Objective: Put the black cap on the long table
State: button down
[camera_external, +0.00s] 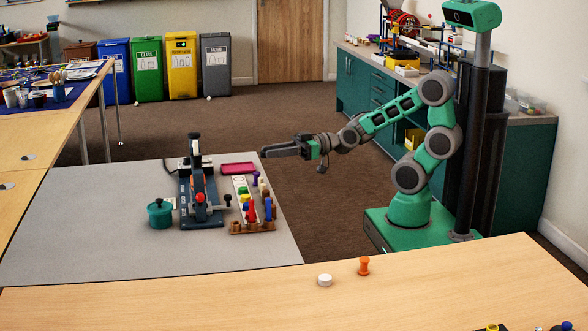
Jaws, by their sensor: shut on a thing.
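My gripper (268,152) reaches left from my arm, above the far right edge of the grey-topped table. It is shut on the black cap, which is small and hard to tell from the dark fingers. A long light-wood table (430,285) runs across the foreground, well below and nearer than my gripper. Another wooden table surface (50,135) runs along the left. I cannot tell for sure which one is the long table.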

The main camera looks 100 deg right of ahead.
jog(key=a+n+y+p, duration=0.1)
jog(key=a+y, duration=0.1)
jog(key=a, duration=0.3)
jog(key=w+r+p, duration=0.3)
jog(key=r+p, duration=0.8)
jog(key=p, duration=1.1)
jog(key=d+f+m+h+b, duration=0.2)
jog(key=d+f+h+b, duration=0.2)
jog(key=d+f+b, duration=0.6)
jog(key=s+d+r+m+h+b, duration=0.2)
jog(key=s+d+m+h+b, duration=0.35)
jog(key=d+b, duration=0.8)
jog(key=s+a+f+n+y, duration=0.3)
jog(key=s+a+n+y, duration=0.1)
jog(key=a, duration=0.4)
jog(key=shift+a, duration=0.15)
